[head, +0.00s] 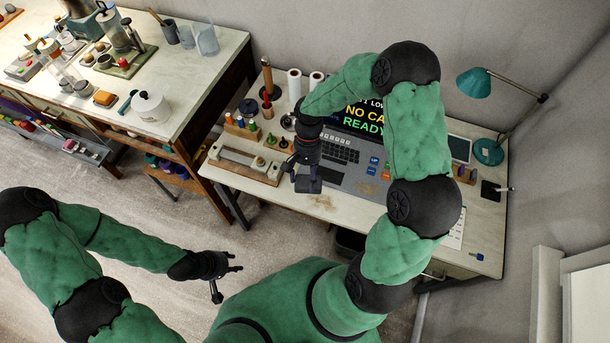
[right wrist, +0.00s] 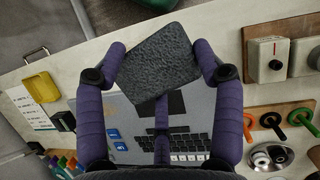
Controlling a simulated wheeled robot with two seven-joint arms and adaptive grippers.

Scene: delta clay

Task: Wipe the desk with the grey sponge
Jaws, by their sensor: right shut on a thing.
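The grey sponge (head: 308,186) is a dark, rough block. My right gripper (head: 306,168) is shut on it over the front left part of the desk (head: 285,193). The right wrist view shows the sponge (right wrist: 160,62) between the purple fingers, slightly tilted. I cannot tell whether it touches the desk. Brownish smudges (head: 324,202) mark the pale desktop just right of the sponge, and another brown patch (head: 368,190) lies farther right. My left gripper (head: 226,279) is open and empty, low over the floor, away from the desk.
A grey console with keys (head: 340,150) and a lit screen (head: 364,117) stands behind the sponge. A teal lamp (head: 487,151) stands at the right. A cluttered workbench (head: 214,72) is at the far left.

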